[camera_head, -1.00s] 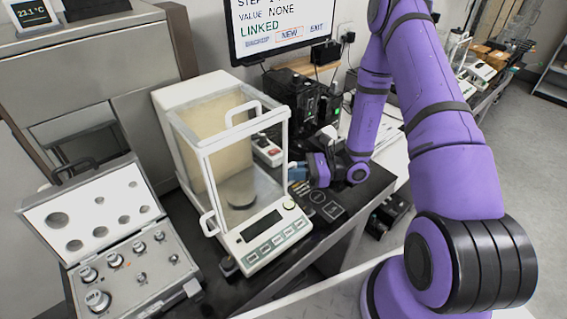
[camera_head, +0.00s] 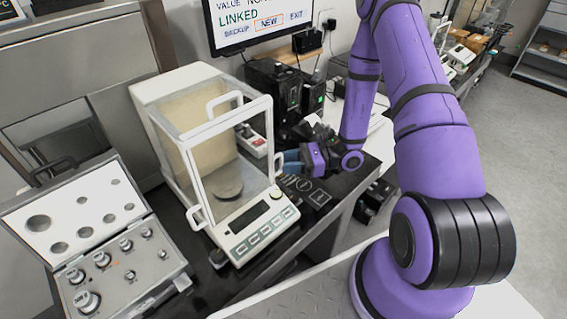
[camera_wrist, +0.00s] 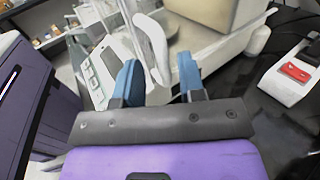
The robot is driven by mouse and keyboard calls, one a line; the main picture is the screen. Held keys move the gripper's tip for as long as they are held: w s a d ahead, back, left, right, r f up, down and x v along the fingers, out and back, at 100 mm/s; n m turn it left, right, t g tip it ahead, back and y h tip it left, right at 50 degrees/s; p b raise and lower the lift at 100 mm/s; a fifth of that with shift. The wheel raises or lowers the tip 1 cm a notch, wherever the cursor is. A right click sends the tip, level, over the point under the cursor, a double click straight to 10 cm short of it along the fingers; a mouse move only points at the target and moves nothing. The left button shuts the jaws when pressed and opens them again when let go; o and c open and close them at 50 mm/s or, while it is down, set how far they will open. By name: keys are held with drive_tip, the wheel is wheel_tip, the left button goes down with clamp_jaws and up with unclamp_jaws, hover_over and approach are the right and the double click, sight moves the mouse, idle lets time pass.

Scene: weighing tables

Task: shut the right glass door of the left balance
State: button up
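The left balance (camera_head: 262,226) is a white draft-shield box with glass sides and a round pan (camera_head: 227,186) inside. The right door's white handle (camera_head: 279,163) stands at the box's right side, near the front. In the wrist view this curved white handle (camera_wrist: 151,42) rises between my blue fingertips. My gripper (camera_head: 292,161) is just right of the box; in the wrist view it (camera_wrist: 158,75) is open, with gaps beside the handle. The right glass is too clear to tell how far the door is open.
A weight case (camera_head: 30,263) with its lid up stands left of the balance. A small white device with a red switch (camera_wrist: 297,72) sits behind it on the black table. A monitor (camera_head: 262,22) and black boxes (camera_head: 272,90) are at the back.

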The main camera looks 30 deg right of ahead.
drive_tip(key=v, duration=0.9)
drive_tip(key=shift+d, duration=0.1)
drive_tip(key=s+a+r+n+g+h, duration=0.2)
drive_tip(key=r+n+g, duration=0.15)
drive_tip(key=r, duration=0.25)
drive_tip(key=s+a+r+n+g+h, duration=0.1)
drive_tip(key=a+r+n+g+h, duration=0.1)
drive_tip(key=r+n, duration=0.35)
drive_tip(key=s+a+r+n+g+h, duration=0.2)
drive_tip(key=r+n+g+h, duration=0.1)
drive_tip(key=r, duration=0.5)
drive_tip(key=s+r+n+t+h, duration=0.4)
drive_tip(key=s+r+h, duration=0.1)
drive_tip(key=r, duration=0.4)
drive_tip(key=s+r+n+t+h, duration=0.5)
drive_tip(key=s+r, duration=0.3)
drive_tip(key=r, duration=0.1)
drive_tip(key=shift+s, duration=0.25)
